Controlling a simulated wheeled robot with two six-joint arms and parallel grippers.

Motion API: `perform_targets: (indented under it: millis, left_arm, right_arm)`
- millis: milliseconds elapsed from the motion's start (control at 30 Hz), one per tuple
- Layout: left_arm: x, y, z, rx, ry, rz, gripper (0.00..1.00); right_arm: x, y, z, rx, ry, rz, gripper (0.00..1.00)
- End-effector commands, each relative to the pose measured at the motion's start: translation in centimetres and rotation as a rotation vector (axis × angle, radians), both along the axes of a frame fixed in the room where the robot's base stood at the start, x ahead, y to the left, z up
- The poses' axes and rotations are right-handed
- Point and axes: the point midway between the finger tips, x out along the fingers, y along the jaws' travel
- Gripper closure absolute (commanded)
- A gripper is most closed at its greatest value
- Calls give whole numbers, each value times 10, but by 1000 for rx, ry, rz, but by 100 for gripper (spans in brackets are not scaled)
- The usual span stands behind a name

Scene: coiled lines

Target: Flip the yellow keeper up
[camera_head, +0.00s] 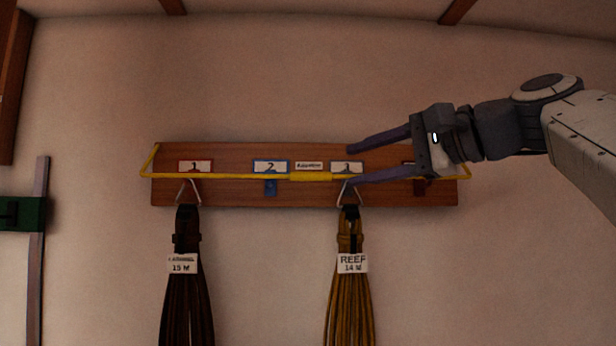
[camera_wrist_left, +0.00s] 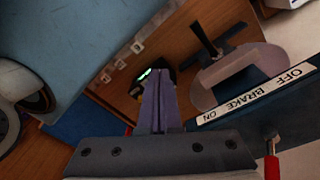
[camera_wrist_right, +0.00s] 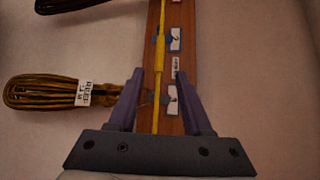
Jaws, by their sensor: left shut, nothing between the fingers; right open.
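The yellow keeper (camera_head: 250,177) is a long thin bar with a thicker middle sleeve, lying level across the front of the wooden hook board (camera_head: 225,195). It also shows in the right wrist view (camera_wrist_right: 160,52), running between my finger tips. My right gripper (camera_head: 350,166) is open and empty at the board's right half, near label 3, one finger above the bar and one about level with it. I cannot tell whether it touches. My left gripper (camera_wrist_left: 158,78) is shut and empty, seen only in the left wrist view, away from the board.
A dark coil (camera_head: 187,300) and a yellow-brown coil (camera_head: 349,300) tagged REEF hang from hooks below the board. A green clamp on a rail (camera_head: 22,213) stands at left. The left wrist view shows a brake label (camera_wrist_left: 258,95) and a grey plate close by.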

Motion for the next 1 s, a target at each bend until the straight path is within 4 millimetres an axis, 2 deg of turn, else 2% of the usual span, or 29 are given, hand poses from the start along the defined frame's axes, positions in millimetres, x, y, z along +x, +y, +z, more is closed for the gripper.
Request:
perform_targets:
  millis: [500,700,967,1000]
  left_arm:
    - [0,0,26,0,0,1,100]
    - [0,0,29,0,0,2,100]
    - [0,0,28,0,0,2,100]
    - [0,0,28,0,0,1,100]
  right_arm:
    - [59,62,-10,-2,2,6,50]
    - [68,72,-14,-3,-1,3,50]
    - [69,72,-15,-3,-1,2,50]
    - [69,72,-15,-3,-1,2,62]
